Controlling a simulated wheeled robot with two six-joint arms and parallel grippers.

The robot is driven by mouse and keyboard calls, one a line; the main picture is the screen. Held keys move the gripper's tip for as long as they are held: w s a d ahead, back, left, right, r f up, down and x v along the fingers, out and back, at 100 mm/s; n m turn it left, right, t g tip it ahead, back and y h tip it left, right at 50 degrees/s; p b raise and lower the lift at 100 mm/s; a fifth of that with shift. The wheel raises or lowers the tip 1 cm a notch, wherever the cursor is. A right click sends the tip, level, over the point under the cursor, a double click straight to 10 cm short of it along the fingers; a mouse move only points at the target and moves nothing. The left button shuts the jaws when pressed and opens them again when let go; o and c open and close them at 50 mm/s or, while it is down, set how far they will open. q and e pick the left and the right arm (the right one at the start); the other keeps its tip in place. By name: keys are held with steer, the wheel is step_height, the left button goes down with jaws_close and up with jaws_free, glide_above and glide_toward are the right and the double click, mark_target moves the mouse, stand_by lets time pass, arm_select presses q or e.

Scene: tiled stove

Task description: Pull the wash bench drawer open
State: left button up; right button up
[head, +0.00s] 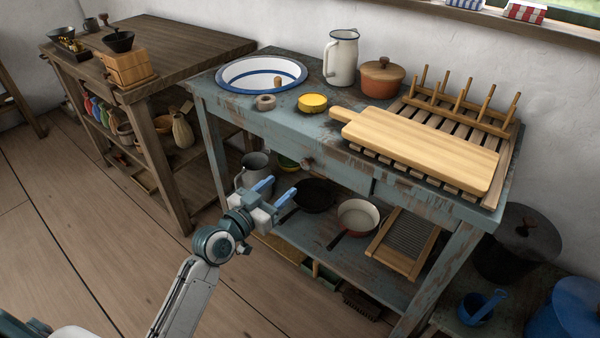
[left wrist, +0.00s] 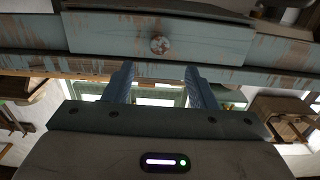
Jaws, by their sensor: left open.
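The wash bench (head: 470,240) is worn blue-grey wood and stands at the middle right. Its drawer (head: 335,172) sits in the front apron and looks shut, with a small round knob (head: 307,163). In the left wrist view the drawer front (left wrist: 105,38) spans the top, and the knob (left wrist: 160,44) is near its middle. My left gripper (head: 275,190) is in front of the bench, below and left of the knob. Its blue fingers are apart, and nothing is between them. In the left wrist view the fingertips (left wrist: 158,72) are short of the knob. My right gripper is not in view.
On the bench top are an enamel basin (head: 240,75), a white jug (head: 341,57), a lidded pot (head: 382,78) and a cutting board (head: 430,150) on a slatted rack. Pans and a washboard (head: 403,243) are on the lower shelf. Floor (head: 90,240) is clear at the left front.

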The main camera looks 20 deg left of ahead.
mark_target(304, 166)
arm_select(q)
steer(key=x, duration=0.9)
steer(key=shift+c, duration=0.4)
steer(key=shift+f, duration=0.1)
jaws_close()
